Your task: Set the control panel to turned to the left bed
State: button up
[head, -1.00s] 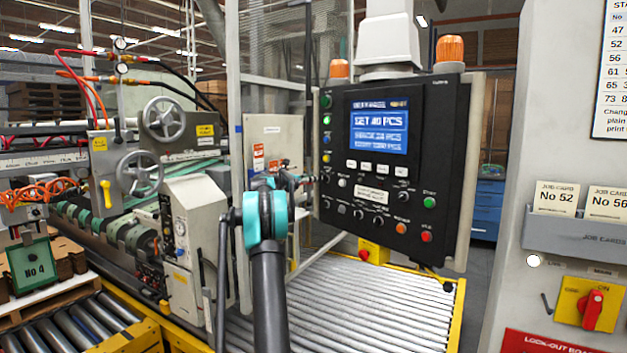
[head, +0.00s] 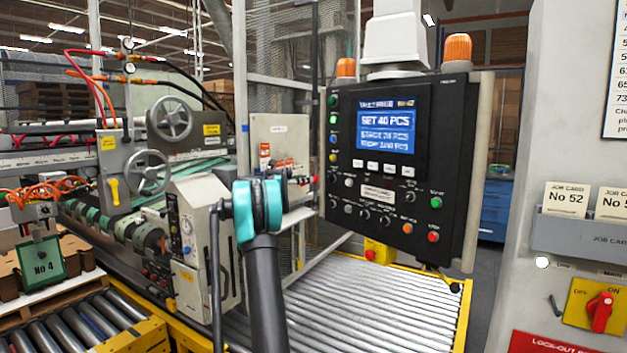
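The control panel (head: 460,150) is a black box with a pale grey back edge, hanging from a light grey post (head: 395,35). Its lit blue screen (head: 386,127) reads "SET 40 PCS". Below and beside the screen are rows of buttons and knobs. The panel's right edge looks nearer than its left edge, so its face is angled toward the left of the picture. My dark arm with a teal joint (head: 258,208) rises from the bottom, left of the panel. I cannot make out my gripper's fingers.
A roller bed (head: 375,305) with a yellow frame lies under the panel. A machine with handwheels (head: 170,119) stands left, beside another roller bed (head: 80,325). A grey wall with job cards (head: 565,199) and a red switch (head: 600,310) closes the right side.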

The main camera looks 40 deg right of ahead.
jog(key=shift+a, duration=1.55)
jog(key=s+a+f+m+t+y, duration=0.1)
jog(key=s+a+f+m+y, duration=0.5)
jog(key=s+a+f, duration=0.6)
jog(key=s+a+f+m+t+y, duration=0.2)
jog(key=s+a+f+m+y, duration=0.3)
jog(key=s+a+f, duration=0.8)
jog(key=s+a+f+m+t+y, duration=0.1)
jog(key=s+a+f+m+y, duration=0.5)
jog(key=s+a+f, duration=0.6)
jog(key=s+a+y, duration=0.1)
jog(key=s+a, duration=0.7)
jog(key=a, duration=0.4)
jog(key=shift+a+f+m+t, duration=0.15)
jog(key=shift+f+m+t, duration=0.15)
jog(key=shift+f+t, duration=0.1)
